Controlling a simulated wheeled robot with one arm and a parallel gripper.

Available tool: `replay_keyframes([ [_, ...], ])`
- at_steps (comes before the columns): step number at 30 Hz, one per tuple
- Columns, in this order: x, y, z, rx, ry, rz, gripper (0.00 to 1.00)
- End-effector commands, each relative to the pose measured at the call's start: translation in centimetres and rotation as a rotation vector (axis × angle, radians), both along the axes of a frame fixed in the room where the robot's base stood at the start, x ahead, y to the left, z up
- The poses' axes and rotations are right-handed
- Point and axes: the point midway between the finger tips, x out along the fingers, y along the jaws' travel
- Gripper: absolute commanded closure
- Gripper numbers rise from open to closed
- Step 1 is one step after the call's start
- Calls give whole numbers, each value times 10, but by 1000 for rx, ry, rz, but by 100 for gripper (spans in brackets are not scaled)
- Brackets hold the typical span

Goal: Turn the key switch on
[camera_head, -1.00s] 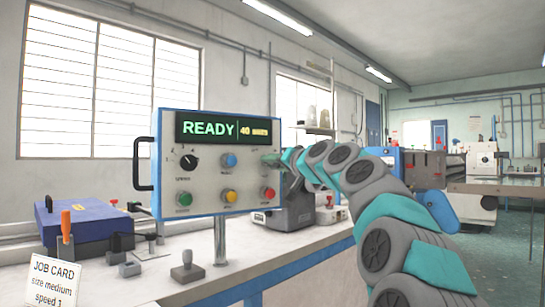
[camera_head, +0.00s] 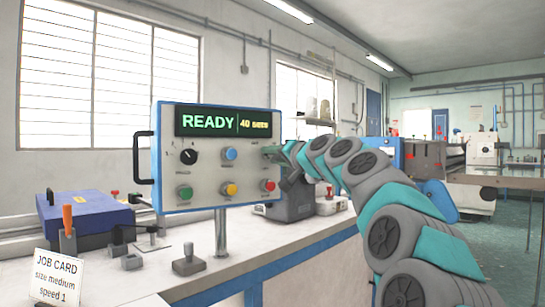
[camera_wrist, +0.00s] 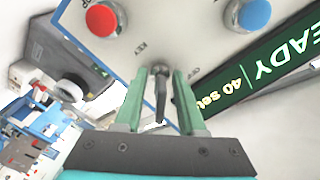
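The control panel (camera_head: 208,204) is a pale box with a blue edge, and its screen (camera_head: 222,122) reads READY. The key switch (camera_wrist: 160,70) shows in the wrist view as a small dark key standing out from the panel face, beside KEY lettering. My gripper (camera_wrist: 159,76) has its two green fingers on either side of the key, with a gap visible on each side. In the head view my gripper (camera_head: 272,150) is at the panel's upper right and hides the key. Which way the key is turned is hard to tell.
A black selector knob (camera_head: 190,156), a blue button (camera_head: 229,153), a green button (camera_head: 184,193), a yellow button (camera_head: 230,189) and a red button (camera_head: 268,185) are on the panel. A job card (camera_head: 57,280) stands at the lower left. A grey machine (camera_head: 292,200) is behind the panel.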

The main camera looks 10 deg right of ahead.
Motion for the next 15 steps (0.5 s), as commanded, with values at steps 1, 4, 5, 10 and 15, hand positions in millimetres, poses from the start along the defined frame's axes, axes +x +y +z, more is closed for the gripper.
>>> replay_keyframes([
  [1, 0, 0, 0, 0, 0, 0, 60],
  [4, 0, 0, 0, 0, 0, 0, 60],
  [5, 0, 0, 0, 0, 0, 0, 60],
  [10, -2, -1, 0, -1, 0, 0, 60],
  [15, -11, -5, 0, 0, -1, -1, 60],
])
